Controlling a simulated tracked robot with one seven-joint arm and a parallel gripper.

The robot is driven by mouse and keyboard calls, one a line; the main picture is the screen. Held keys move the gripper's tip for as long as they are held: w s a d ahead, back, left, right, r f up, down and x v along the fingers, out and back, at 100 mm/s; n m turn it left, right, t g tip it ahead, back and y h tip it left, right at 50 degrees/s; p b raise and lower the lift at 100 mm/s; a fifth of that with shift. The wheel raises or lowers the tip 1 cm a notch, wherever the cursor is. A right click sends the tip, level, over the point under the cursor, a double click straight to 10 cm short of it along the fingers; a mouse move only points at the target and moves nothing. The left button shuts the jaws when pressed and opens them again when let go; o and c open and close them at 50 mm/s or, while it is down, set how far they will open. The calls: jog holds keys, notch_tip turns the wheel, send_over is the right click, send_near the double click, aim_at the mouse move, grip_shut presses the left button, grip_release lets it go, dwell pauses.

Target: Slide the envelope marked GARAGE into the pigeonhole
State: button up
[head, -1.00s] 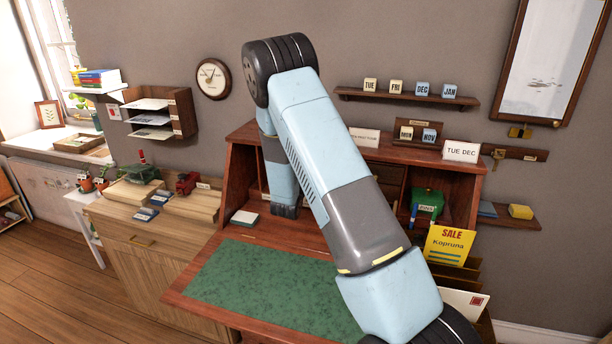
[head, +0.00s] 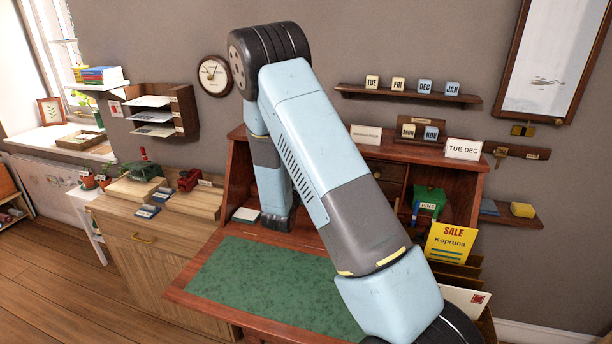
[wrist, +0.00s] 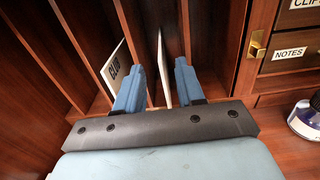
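In the wrist view my gripper (wrist: 158,55) has its two blue fingers spread apart, reaching in among the upright dividers of the pigeonholes (wrist: 203,40). A thin white envelope (wrist: 164,72) stands nearly edge-on between the fingers, with gaps showing on both sides. It stands upright in a slot between dividers; its marking cannot be read, so I cannot tell if it is the GARAGE one. A white card lettered CLUB (wrist: 117,70) leans in the slot to the left, beside the left finger. In the head view my arm hides most of the pigeonholes and my fingertips.
Small drawers, one labelled NOTES (wrist: 291,53), and a glass jar (wrist: 306,118) are right of the slots. The desk's green writing surface (head: 265,283) is clear. A yellow SALE card (head: 450,242) and a stamped white envelope (head: 463,299) stand in a rack at right.

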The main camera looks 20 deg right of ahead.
jog(key=v, duration=0.6)
jog(key=shift+s+a, duration=0.2)
jog(key=shift+s, duration=0.05)
jog(key=s+d+r+m+g+h, duration=0.1)
jog(key=s+d+r+m+g, duration=0.55)
jog(key=s+r+m, duration=0.2)
jog(key=s+d+r+m+g+h, duration=0.1)
jog(key=s+d+r+m+g, duration=0.6)
jog(key=s+m, duration=0.25)
jog(key=s+a+r+m+t+y, duration=0.2)
jog(key=s+a+r+m+y, duration=0.3)
jog(key=s, duration=0.4)
jog(key=s+a+r+m+t+y, duration=0.2)
jog(key=s+a+r+m+y, duration=0.3)
jog(key=s+a+m+y, duration=0.1)
jog(key=s+a+y, duration=0.1)
jog(key=s+a, duration=0.1)
jog(key=s, duration=0.1)
jog(key=shift+r, duration=0.35)
